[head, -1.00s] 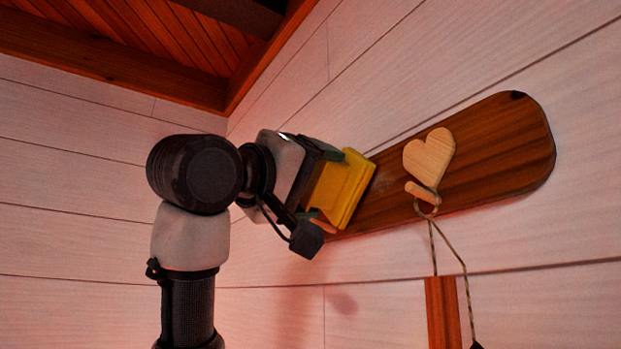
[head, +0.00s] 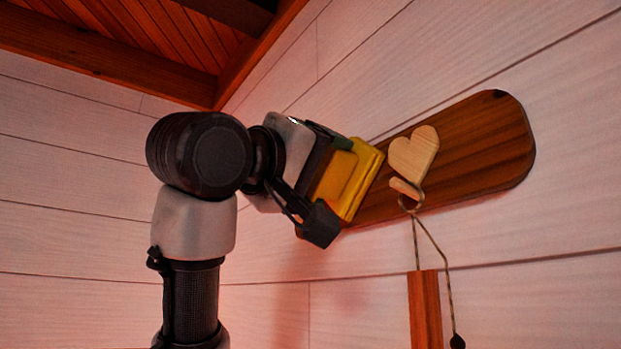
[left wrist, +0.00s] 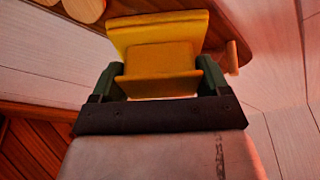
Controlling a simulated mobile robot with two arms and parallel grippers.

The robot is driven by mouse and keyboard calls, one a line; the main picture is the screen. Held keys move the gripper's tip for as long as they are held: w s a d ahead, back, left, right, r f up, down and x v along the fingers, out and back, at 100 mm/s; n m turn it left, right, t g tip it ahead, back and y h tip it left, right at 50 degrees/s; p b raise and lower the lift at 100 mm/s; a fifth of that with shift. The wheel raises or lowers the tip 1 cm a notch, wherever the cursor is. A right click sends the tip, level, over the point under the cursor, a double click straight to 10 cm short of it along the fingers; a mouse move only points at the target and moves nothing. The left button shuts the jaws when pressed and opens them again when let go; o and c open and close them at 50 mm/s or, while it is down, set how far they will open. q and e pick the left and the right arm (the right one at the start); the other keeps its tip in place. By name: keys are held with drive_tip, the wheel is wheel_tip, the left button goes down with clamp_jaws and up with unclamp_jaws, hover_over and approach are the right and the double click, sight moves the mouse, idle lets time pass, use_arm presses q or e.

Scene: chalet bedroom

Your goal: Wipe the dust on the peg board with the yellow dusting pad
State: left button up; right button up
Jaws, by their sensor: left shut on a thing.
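The yellow dusting pad (head: 364,178) is held in my left gripper (head: 332,172), which is shut on its block-shaped grip. In the left wrist view the pad (left wrist: 160,35) sits between the two green fingers of the gripper (left wrist: 157,80), its wide face turned toward the board. The peg board (head: 480,150) is a dark brown plank with rounded ends, fixed at a slant on the wall. The pad is at the board's left part and hides that end; whether it touches cannot be told. No dust can be made out on the visible wood. My right gripper is not in view.
A pale wooden heart (head: 414,152) is on the board, right of the pad. Below it a peg (head: 405,188) holds a ring and cord with a hanging wooden piece (head: 425,310). Another peg (left wrist: 232,57) shows beside the pad in the left wrist view.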

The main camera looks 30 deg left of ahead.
sight(368, 161)
use_arm(q)
drive_tip(key=shift+s+d+b, duration=0.15)
drive_tip(key=shift+s+d, duration=0.15)
drive_tip(key=shift+d, duration=0.45)
drive_tip(key=shift+s+d+b, duration=0.2)
drive_tip(key=shift+s+d, duration=0.05)
drive_tip(key=shift+d, duration=0.55)
drive_tip(key=shift+s+d+b, duration=0.15)
drive_tip(key=shift+s+d, duration=0.15)
drive_tip(key=shift+d, duration=0.45)
drive_tip(key=shift+w+a+b, duration=0.1)
drive_tip(key=shift+w+a, duration=0.3)
drive_tip(key=shift+a, duration=0.5)
drive_tip(key=shift+w+a+b, duration=0.15)
drive_tip(key=shift+w+a, duration=0.2)
drive_tip(key=shift+a, duration=0.5)
drive_tip(key=shift+w+a+b, duration=0.1)
drive_tip(key=shift+w+a, duration=0.3)
drive_tip(key=shift+a, duration=0.5)
drive_tip(key=shift+w+a, duration=0.25)
drive_tip(key=shift+a, duration=0.35)
drive_tip(key=shift+w+a, duration=0.25)
drive_tip(key=shift+a, duration=0.35)
drive_tip(key=shift+s, duration=0.1)
drive_tip(key=shift+s+a+b, duration=0.35)
drive_tip(key=shift+s, duration=0.55)
drive_tip(key=shift+s+a+b, duration=0.3)
drive_tip(key=shift+s, duration=0.55)
drive_tip(key=shift+s+a+b, duration=0.35)
drive_tip(key=shift+s, duration=0.55)
